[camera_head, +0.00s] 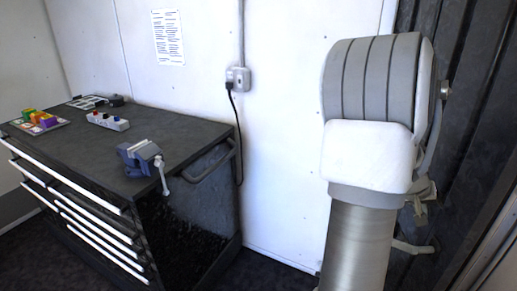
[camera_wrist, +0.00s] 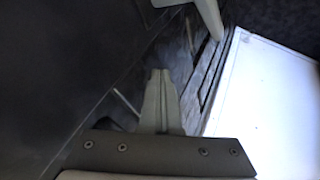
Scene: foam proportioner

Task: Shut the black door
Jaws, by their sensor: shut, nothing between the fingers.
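The black door appears to be the dark ribbed panel (camera_head: 478,85) at the right of the head view, partly hidden behind my arm. How far open it stands is unclear. In the wrist view a dark flat surface (camera_wrist: 55,65) fills the left side; I cannot tell whether it is the same door. My gripper (camera_wrist: 160,75) is shut and empty, its two grey-green fingers together in the middle of the wrist view. A pale bar (camera_wrist: 209,15) shows beyond the fingertips at the top, apart from them in the picture. In the head view my arm largely hides the gripper area.
A black tool cabinet (camera_head: 95,137) with white-edged drawers stands at the left. A blue-grey vise (camera_head: 141,157) and small coloured items are on its top. A socket (camera_head: 238,79) with a black cable is on the white wall (camera_head: 290,110). A white panel (camera_wrist: 268,100) fills the wrist view's right.

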